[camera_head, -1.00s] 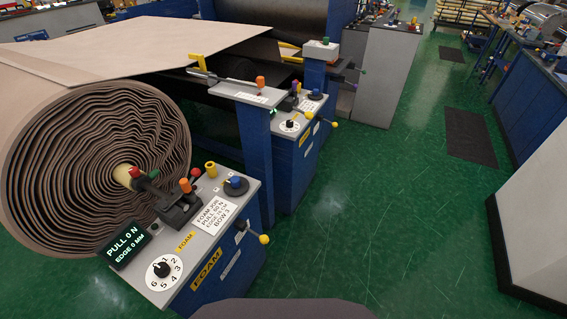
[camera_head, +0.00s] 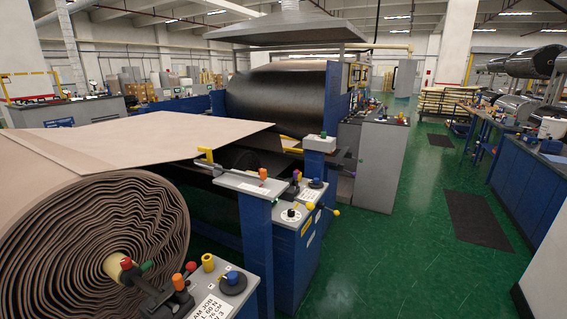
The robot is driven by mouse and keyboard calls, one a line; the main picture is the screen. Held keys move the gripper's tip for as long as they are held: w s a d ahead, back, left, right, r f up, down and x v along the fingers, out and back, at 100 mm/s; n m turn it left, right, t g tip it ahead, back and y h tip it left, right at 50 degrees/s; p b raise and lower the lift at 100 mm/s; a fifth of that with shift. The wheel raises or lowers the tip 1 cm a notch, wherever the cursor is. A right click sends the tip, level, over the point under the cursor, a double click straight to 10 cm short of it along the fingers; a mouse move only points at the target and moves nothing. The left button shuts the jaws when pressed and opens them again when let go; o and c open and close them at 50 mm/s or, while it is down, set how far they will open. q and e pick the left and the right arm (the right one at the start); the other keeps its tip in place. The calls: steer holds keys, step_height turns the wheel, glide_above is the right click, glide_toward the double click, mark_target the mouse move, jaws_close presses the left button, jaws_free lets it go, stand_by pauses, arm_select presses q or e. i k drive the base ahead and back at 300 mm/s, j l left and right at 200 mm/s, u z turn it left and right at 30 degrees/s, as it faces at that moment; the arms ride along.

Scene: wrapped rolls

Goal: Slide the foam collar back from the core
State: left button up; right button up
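A large brown foam roll (camera_head: 70,215) stands at the left, wound in wavy layers. A pale yellow core end (camera_head: 117,266) shows at its centre. I cannot make out a separate collar from the core at this size. A red knob and a green knob (camera_head: 147,266) stand close in front of the core end. Neither of my grippers is in view.
A blue control stand with a grey top (camera_head: 225,287) is in front of the roll, cut off below. A second stand (camera_head: 290,222) is behind it. A brown sheet (camera_head: 150,135) runs toward a dark drum (camera_head: 285,97). Green floor (camera_head: 395,240) is clear to the right, with dark mats.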

mark_target(125, 278)
steer(key=u, duration=1.3)
